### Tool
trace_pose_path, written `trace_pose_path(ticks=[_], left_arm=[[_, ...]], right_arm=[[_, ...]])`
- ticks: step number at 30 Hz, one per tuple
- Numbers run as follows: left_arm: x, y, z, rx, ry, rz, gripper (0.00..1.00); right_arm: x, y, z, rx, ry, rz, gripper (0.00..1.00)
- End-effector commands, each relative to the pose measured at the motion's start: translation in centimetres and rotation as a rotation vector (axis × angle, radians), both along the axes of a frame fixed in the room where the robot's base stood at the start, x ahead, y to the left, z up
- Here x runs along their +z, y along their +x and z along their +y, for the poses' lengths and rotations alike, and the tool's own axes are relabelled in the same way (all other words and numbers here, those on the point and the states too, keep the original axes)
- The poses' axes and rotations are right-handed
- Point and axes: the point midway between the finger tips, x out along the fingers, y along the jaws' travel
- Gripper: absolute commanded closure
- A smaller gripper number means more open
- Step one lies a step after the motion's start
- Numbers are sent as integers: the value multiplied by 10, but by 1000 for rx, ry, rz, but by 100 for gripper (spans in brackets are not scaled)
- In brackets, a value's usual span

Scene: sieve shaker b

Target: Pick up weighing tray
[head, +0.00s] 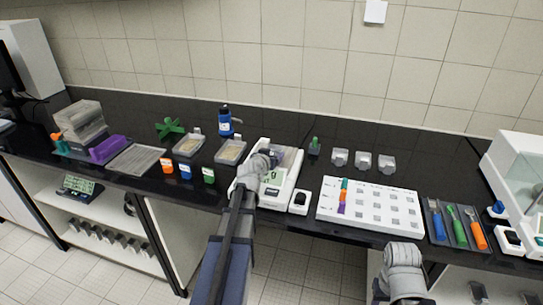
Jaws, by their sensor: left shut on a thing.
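My left gripper (270,159) is over the white balance (284,192) in the middle of the bench. It is shut on a small greyish tray (288,156), which looks like the weighing tray. The gripper and wrist hide part of it, and I cannot tell whether it touches the balance's pan. My right arm's end (402,262) shows at the lower right, in front of the bench edge; its fingers cannot be made out.
Several small clear trays (340,157) stand at the back, right of the balance. A white sample board (370,204) lies in front of them. Left are two trays of grains (188,146), colored cups (208,175) and a blue bottle (225,121). Colored tools (459,228) lie right.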

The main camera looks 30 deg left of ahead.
Motion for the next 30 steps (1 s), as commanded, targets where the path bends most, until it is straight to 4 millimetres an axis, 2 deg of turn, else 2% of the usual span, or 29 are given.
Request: trace_pose_path(ticks=[8, 24, 30], left_arm=[[17, 0, 0, 0, 0, 0, 75], [94, 0, 0, 0, 0, 0, 75], [101, 0, 0, 0, 0, 0, 75]], right_arm=[[17, 0, 0, 0, 0, 0, 50], [94, 0, 0, 0, 0, 0, 50], [101, 0, 0, 0, 0, 0, 50]])
